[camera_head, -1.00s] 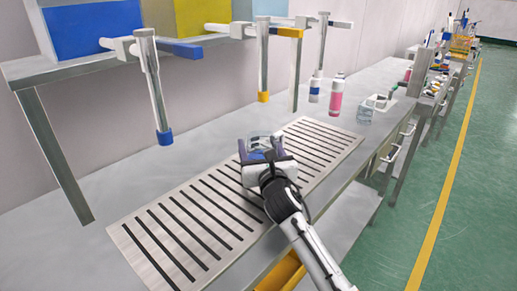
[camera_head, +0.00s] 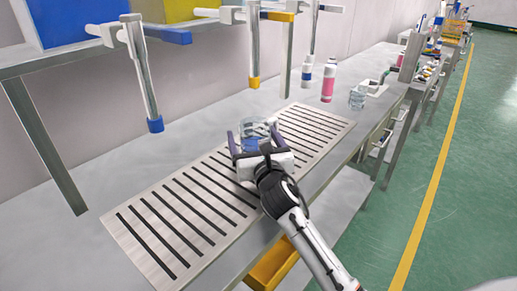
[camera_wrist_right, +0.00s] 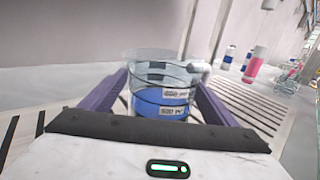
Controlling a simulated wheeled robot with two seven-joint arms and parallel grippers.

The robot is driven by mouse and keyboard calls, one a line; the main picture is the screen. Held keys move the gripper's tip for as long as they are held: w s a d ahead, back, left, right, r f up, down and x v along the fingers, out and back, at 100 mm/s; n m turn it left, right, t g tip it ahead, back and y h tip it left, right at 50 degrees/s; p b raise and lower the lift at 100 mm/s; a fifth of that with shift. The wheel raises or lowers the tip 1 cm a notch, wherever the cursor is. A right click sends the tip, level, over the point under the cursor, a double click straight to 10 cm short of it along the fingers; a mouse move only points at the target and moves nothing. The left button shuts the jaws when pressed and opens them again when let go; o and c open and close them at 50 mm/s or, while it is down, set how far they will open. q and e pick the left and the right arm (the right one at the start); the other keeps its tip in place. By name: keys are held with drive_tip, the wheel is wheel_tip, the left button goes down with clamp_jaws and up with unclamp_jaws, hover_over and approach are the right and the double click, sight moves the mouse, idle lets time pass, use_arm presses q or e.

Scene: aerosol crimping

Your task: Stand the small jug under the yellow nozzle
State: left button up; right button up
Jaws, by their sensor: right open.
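The small jug (camera_head: 255,135) is clear, with blue liquid inside and a handle on its right in the right wrist view (camera_wrist_right: 160,88). It stands upright on the slotted grate (camera_head: 170,208). In the head view it is directly below the yellow nozzle (camera_head: 254,82), with a gap between; exact depth alignment is hard to judge. My right gripper (camera_head: 254,138) is open, its purple fingers on either side of the jug. The gripper body hides the jug's lower front. My left gripper is not in view.
A blue nozzle (camera_head: 155,124) hangs to the left. A white bottle (camera_head: 306,74), a pink bottle (camera_head: 328,82) and another clear vessel (camera_head: 357,98) stand at the back right. The grate's left part is clear.

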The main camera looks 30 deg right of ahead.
sight(258, 149)
drive_tip(key=v, duration=0.9)
drive_tip(key=shift+s+a, duration=0.1)
drive_tip(key=shift+s, duration=0.15)
idle(0.5)
